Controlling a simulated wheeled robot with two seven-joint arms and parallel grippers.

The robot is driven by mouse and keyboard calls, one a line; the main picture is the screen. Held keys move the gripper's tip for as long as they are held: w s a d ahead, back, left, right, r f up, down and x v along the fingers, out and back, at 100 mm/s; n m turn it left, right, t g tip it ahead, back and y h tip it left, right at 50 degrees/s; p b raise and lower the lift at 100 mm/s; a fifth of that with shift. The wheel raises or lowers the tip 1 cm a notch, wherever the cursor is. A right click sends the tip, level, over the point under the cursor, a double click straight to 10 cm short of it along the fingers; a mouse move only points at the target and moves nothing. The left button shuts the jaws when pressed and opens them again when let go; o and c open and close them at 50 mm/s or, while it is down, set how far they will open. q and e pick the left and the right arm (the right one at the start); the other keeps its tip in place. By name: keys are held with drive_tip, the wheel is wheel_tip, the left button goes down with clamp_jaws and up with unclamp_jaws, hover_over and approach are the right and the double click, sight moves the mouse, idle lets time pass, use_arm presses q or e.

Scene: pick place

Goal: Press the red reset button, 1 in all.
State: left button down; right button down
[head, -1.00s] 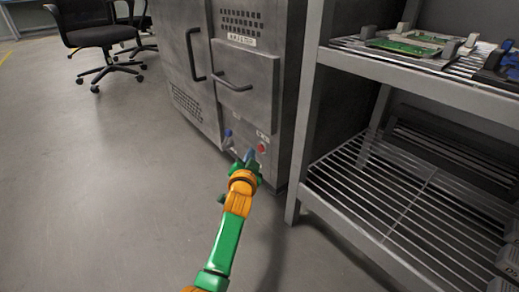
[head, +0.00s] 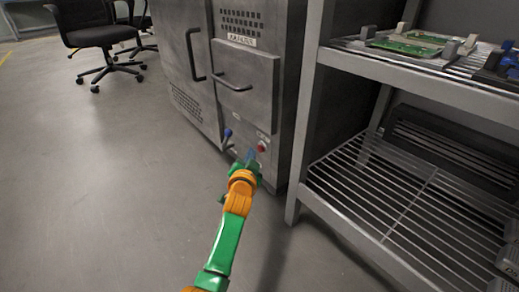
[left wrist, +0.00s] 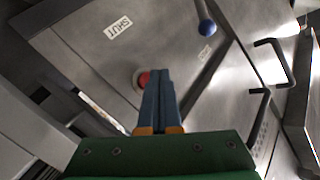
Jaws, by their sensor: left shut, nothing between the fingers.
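The red reset button (head: 261,147) is a small round knob on the lower front panel of the grey cabinet (head: 245,110). It also shows in the left wrist view (left wrist: 144,79), in a pale round collar and partly covered by my fingers. My left gripper (head: 250,156) is shut and empty, its blue fingertips just left of and below the button in the head view. In the left wrist view the shut fingertips (left wrist: 160,72) overlap the button's right edge; whether they touch it I cannot tell. My right gripper is not in view.
A blue-knobbed lever (head: 228,133) stands left of the button on the same cabinet. A metal shelf rack (head: 420,75) with circuit boards stands close on the right. A black office chair (head: 95,35) is at the back left. The floor at left is clear.

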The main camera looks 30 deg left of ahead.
use_arm(q)
drive_tip(key=shift+w, duration=0.1)
drive_tip(key=shift+w+d, duration=0.15)
drive_tip(key=shift+w, duration=0.15)
drive_tip(key=shift+w+d+b, duration=0.15)
drive_tip(key=shift+w+b, duration=0.2)
drive_tip(key=shift+b, duration=0.05)
idle(0.7)
idle(0.3)
drive_tip(key=shift+s+a+p, duration=0.3)
drive_tip(key=shift+s+p, duration=0.45)
drive_tip(key=shift+p, duration=0.25)
